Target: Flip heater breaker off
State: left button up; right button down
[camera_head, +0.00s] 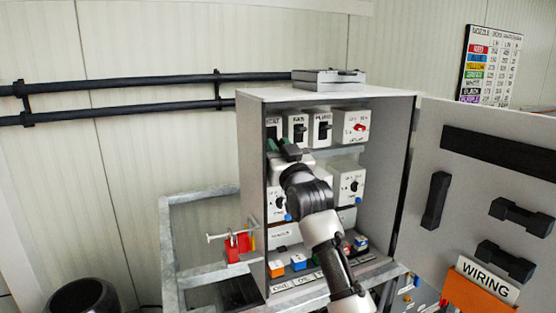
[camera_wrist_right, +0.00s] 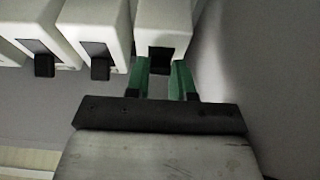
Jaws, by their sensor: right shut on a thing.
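The heater breaker (camera_head: 273,123) is the leftmost white box in the cabinet's top row, with a label partly readable as "HEAT". My right gripper (camera_head: 280,147) reaches to its lower front and hides its lever in the head view. In the wrist view the heater breaker (camera_wrist_right: 163,25) is the rightmost box, and its black lever (camera_wrist_right: 160,60) sits between the green fingertips of my right gripper (camera_wrist_right: 166,68). The gripper is shut on this lever. I cannot tell exactly how the lever is tilted. My left gripper is out of view.
The fan breaker (camera_head: 297,127) and pump breaker (camera_head: 321,127) stand close beside the heater breaker. A box with a red switch (camera_head: 355,127) is farther right. The cabinet side wall (camera_head: 252,165) is close to the gripper's left. The open cabinet door (camera_head: 470,185) is at right.

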jog(key=c, duration=1)
grip_release()
jog(key=shift+o, duration=0.2)
jog(key=b+v, duration=0.4)
jog(key=v, duration=0.6)
jog(key=shift+s+d, duration=0.2)
jog(key=shift+s, duration=0.15)
jog(key=shift+f, duration=0.25)
